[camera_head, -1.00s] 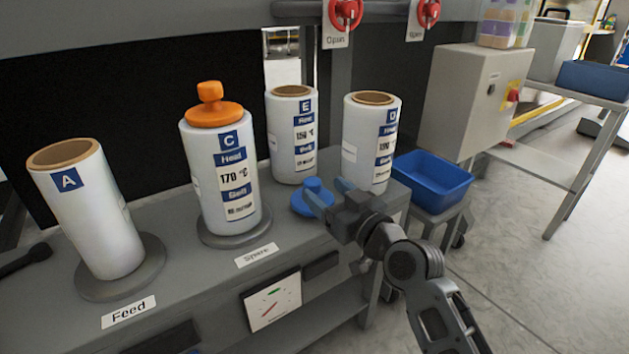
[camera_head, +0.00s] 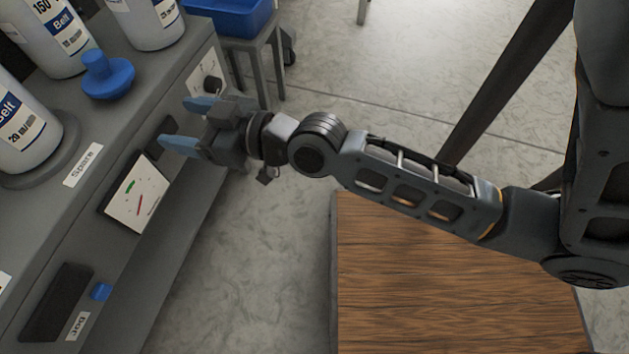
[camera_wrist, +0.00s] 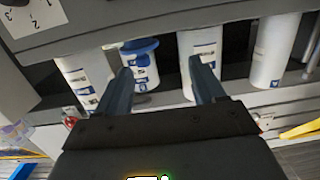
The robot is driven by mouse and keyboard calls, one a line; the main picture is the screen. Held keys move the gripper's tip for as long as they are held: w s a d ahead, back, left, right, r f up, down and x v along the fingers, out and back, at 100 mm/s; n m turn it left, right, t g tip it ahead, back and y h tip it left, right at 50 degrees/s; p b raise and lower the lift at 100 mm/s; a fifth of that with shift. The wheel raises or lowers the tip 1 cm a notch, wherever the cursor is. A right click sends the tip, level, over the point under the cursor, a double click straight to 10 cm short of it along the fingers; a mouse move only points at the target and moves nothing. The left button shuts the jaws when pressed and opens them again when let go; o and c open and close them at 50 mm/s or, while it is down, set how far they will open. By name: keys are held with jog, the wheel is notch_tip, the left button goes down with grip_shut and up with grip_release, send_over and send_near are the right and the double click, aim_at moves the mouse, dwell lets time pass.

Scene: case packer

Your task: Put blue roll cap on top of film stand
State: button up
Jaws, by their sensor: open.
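The blue roll cap (camera_head: 107,76), a round disc with a knob, sits on the grey bench top near its front edge, knob up. It also shows in the wrist view (camera_wrist: 140,46), between and beyond the fingertips. My gripper (camera_head: 186,124) is open and empty, out past the bench's front edge, to the right of the cap and apart from it. In the wrist view my gripper (camera_wrist: 162,68) has both fingers spread. A white film roll (camera_head: 22,130) stands on a round grey base (camera_head: 65,150) behind the "Spare" label; its top is out of frame.
Two more white rolls (camera_head: 70,35) (camera_head: 150,22) stand behind the cap. A blue bin (camera_head: 235,15) rests on a grey stool at the back. A gauge panel (camera_head: 135,195) is on the bench front. A wooden surface (camera_head: 450,290) lies below my arm. Open floor lies between.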

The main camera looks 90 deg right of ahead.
jog(key=s+a+n+y, duration=0.1)
jog(key=s+a+y, duration=0.1)
jog(key=s+a, duration=0.4)
jog(key=s+a+r+n+g+y, duration=0.1)
jog(key=s+a, duration=0.5)
jog(key=s, duration=0.8)
jog(key=shift+r+n+y, duration=0.15)
jog(key=shift+n+y, duration=0.35)
jog(key=shift+y, duration=0.1)
